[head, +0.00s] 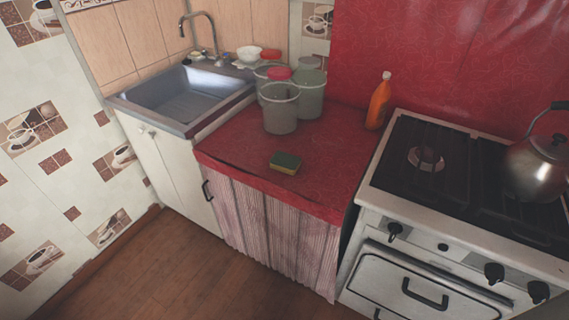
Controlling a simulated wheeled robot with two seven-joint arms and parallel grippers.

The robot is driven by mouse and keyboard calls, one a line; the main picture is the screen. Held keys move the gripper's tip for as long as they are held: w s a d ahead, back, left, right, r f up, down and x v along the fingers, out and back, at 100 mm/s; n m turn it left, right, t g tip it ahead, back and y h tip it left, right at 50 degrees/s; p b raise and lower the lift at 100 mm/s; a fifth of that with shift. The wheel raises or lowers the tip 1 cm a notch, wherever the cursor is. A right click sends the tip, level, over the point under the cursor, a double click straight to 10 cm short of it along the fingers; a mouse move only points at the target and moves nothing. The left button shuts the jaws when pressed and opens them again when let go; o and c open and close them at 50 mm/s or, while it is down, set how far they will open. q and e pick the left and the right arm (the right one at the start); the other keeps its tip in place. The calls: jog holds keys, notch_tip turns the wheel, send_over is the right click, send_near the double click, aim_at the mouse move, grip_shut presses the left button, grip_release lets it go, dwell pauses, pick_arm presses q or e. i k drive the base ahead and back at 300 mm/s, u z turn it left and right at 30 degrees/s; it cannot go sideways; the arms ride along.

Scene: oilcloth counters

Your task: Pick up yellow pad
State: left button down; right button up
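A small sponge-like pad (286,162) lies flat on the red oilcloth counter (325,165), near its front edge. Its top is dark green and its side layer is yellow. Nothing touches it. Neither of my grippers shows in the head view.
Several buckets (280,112) stand behind the pad, and an orange bottle (378,102) stands at the back right. A sink (185,95) is at the left. A stove (450,190) with a metal kettle (537,165) is at the right. The counter around the pad is clear.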

aim_at(286, 162)
jog(key=u, duration=1.85)
jog(key=i, duration=2.35)
jog(key=z, duration=2.8)
